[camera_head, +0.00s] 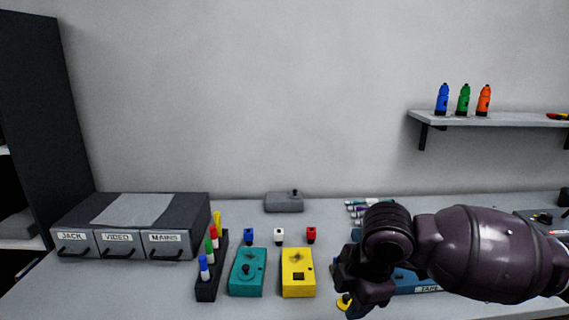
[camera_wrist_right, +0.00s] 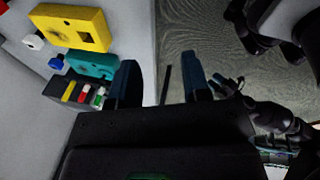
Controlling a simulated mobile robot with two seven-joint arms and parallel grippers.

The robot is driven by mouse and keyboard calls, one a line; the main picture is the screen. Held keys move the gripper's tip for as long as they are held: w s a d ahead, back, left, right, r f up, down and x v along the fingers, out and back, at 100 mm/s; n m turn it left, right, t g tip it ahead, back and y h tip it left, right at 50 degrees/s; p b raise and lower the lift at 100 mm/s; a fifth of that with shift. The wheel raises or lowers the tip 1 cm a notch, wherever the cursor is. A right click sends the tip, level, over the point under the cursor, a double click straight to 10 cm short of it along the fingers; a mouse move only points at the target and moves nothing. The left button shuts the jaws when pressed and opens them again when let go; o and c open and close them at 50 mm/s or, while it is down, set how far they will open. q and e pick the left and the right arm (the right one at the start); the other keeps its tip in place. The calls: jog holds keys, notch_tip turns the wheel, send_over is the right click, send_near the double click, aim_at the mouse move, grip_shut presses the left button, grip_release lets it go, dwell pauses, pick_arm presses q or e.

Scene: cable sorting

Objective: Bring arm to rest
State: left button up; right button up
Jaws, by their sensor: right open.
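My right arm comes in from the right in the head view. Its gripper (camera_head: 352,284) hangs low over the front of the table, right of the yellow box. In the right wrist view, the two fingers of this gripper (camera_wrist_right: 162,82) are apart, with nothing between them. Below the gap are the table's edge and the floor. A dark jointed hand, which looks like my left gripper (camera_wrist_right: 228,86), shows at the right of the wrist view, too small to read its jaws. The head view does not show it.
A teal box (camera_head: 247,272), a yellow box (camera_head: 298,273) and a marker rack (camera_head: 206,282) stand beside the right gripper. A drawer unit (camera_head: 130,228) labelled JACK, VIDEO and MAINS is at left. A blue TAPE container (camera_head: 405,286) lies partly behind my right arm. Bottles stand on the shelf (camera_head: 490,120).

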jog(key=w+a+r+m+t+y, duration=0.5)
jog(key=w+a+t+y, duration=0.2)
jog(key=t+y, duration=0.1)
jog(key=s+d+f+m+t+h, duration=0.3)
jog(key=s+d+f+m, duration=0.15)
jog(key=d+f, duration=0.35)
jog(key=s+d+f+m+t+h, duration=0.2)
jog(key=s+d+f+m+h, duration=0.15)
jog(key=d+f+m, duration=0.5)
pick_arm(q)
jog(key=shift+w+d+r, duration=0.1)
pick_arm(e)
jog(key=s+d+f+g+h, duration=0.1)
jog(key=s+d+f+g, duration=0.1)
jog(key=s+f, duration=0.6)
jog(key=s+d+f+m+g+h, duration=0.1)
jog(key=s+d+f, duration=0.3)
jog(key=s+f, duration=0.4)
jog(key=s+g+h, duration=0.1)
jog(key=s, duration=0.3)
jog(key=shift+s+f+m, duration=0.3)
